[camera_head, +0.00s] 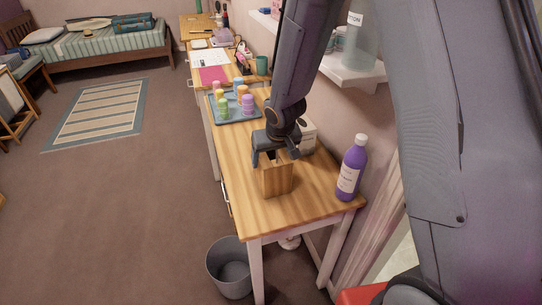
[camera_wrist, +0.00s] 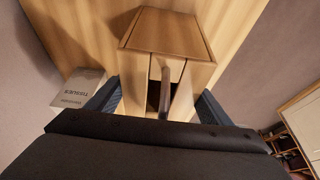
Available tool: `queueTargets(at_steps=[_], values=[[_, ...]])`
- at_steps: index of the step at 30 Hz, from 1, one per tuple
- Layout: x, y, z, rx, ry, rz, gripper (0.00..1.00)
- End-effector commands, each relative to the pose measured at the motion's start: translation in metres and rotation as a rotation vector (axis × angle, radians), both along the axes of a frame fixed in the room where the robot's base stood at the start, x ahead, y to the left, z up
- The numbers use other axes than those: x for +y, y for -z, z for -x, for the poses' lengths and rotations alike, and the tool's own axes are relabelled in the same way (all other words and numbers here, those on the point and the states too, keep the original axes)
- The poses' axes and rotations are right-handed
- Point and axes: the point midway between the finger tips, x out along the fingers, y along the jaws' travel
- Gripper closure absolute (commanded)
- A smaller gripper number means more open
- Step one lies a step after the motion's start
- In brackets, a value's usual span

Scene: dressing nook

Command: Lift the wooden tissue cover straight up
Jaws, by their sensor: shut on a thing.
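The wooden tissue cover (camera_head: 277,182) is a box-shaped brown wooden piece near the front of the wooden desk. In the wrist view the cover (camera_wrist: 165,32) lies between my two dark fingers, with a dark opening and a thin upright strip facing me. My gripper (camera_head: 276,156) points down over the cover and is shut on it, one finger on each side. It also shows in the wrist view (camera_wrist: 157,100). The cover stands upright; I cannot tell whether its underside touches the desk. A white box marked "TISSUES" (camera_wrist: 78,88) sits beside it, partly hidden behind my gripper in the head view.
A purple bottle (camera_head: 351,168) stands to the right on the desk (camera_head: 300,218). A blue tray (camera_head: 228,116) with several coloured containers lies behind. A wall shelf (camera_head: 352,76) juts out at the upper right. A grey bin (camera_head: 229,268) stands on the floor.

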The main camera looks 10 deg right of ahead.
Motion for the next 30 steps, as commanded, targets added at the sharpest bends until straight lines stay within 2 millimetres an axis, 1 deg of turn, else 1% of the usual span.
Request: queueTargets(at_steps=[3, 30], values=[[0.000, -0.008, 0.000, -0.001, 0.001, -0.001, 0.56], [0.000, -0.048, 0.000, -0.002, 0.000, 0.000, 0.56]])
